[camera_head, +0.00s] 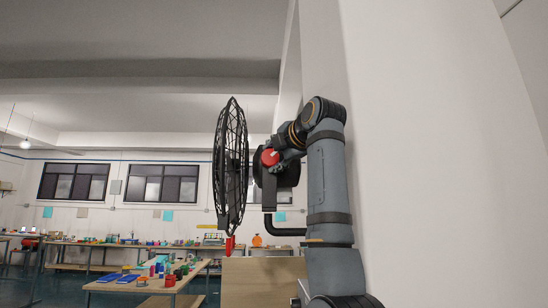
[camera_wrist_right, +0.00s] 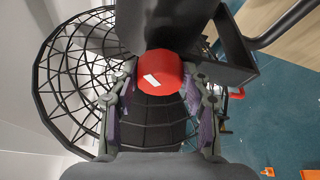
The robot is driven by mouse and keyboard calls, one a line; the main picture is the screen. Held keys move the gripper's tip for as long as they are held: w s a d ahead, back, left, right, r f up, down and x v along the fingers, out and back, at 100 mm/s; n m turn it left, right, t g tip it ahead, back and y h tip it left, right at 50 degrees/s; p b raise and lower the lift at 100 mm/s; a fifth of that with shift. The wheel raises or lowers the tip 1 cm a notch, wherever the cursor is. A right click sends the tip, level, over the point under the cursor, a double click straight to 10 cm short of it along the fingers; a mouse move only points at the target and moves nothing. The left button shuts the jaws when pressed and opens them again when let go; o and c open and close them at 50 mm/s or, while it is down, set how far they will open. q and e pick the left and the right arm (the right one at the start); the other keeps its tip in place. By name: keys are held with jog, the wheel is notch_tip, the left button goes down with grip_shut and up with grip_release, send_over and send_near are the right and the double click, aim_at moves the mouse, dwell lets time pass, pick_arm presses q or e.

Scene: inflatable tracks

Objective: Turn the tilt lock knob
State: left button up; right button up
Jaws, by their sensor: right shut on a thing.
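A black fan with a wire grille (camera_head: 222,165) stands edge-on in the middle of the head view. Its dark motor housing (camera_head: 289,176) is behind the grille. The red round tilt lock knob (camera_head: 268,158) with a white mark is on the side of the housing. My right gripper (camera_head: 277,153) reaches it from the right. In the right wrist view the red knob (camera_wrist_right: 160,66) sits between the two fingers of the right gripper (camera_wrist_right: 160,80), which are shut on its sides. The white mark slants slightly. My left gripper is not in view.
A wooden surface (camera_head: 262,283) is below the fan. A small red item (camera_head: 229,245) shows under the grille. A workbench (camera_head: 150,286) with colourful items stands at the left. A white wall (camera_head: 440,150) is close on the right. A black bar (camera_wrist_right: 285,24) runs beside the housing.

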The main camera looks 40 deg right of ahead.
jog(key=shift+f, duration=0.1)
jog(key=o, duration=1.1)
jog(key=shift+a, duration=0.1)
jog(key=shift+o, duration=0.2)
